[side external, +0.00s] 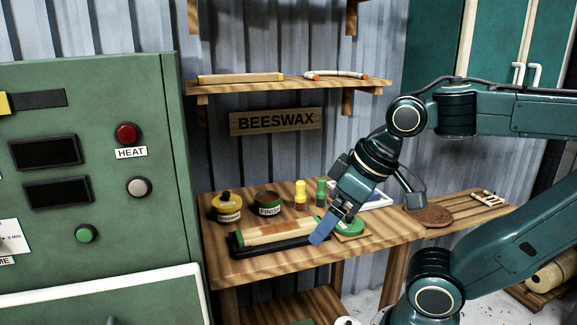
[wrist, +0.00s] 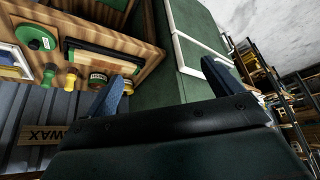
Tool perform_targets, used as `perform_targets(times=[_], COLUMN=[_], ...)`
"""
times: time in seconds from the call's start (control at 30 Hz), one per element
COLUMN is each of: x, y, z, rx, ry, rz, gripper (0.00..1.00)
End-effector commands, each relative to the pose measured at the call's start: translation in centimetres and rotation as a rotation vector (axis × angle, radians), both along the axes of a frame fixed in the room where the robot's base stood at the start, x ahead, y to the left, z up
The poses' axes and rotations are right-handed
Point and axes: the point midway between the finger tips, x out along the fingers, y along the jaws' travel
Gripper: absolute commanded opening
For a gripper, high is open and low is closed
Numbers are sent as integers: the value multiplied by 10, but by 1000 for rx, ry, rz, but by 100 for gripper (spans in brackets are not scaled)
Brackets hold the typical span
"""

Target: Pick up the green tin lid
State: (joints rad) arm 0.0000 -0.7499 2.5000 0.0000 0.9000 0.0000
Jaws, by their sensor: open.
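The green tin lid (side external: 350,228) lies on the small work table, partly hidden behind my gripper in the side view. In the wrist view the lid (wrist: 35,38) is a green disc with a small pale label, at the upper left, outside the space between the fingers. My gripper (side external: 323,226) is tilted down over the front part of the table, and its blue fingers overlap the lid's surroundings in the side view. The wrist view shows the two blue fingers wide apart with nothing between my gripper's tips (wrist: 162,72).
A green heater cabinet (side external: 90,220) bounds the left.

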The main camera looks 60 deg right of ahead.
Motion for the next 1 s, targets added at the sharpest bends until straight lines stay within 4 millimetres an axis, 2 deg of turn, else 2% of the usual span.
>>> perform_targets(times=[0.37, 0.57, 0.77, 1.0], x=[2, 15, 40, 72], y=[-2, -13, -40, -90], z=[1, 5, 9, 9], rx=[2, 12, 38, 81], ry=[4, 33, 88, 158], rz=[-12, -89, -244, -466], gripper=[100, 100, 100, 100])
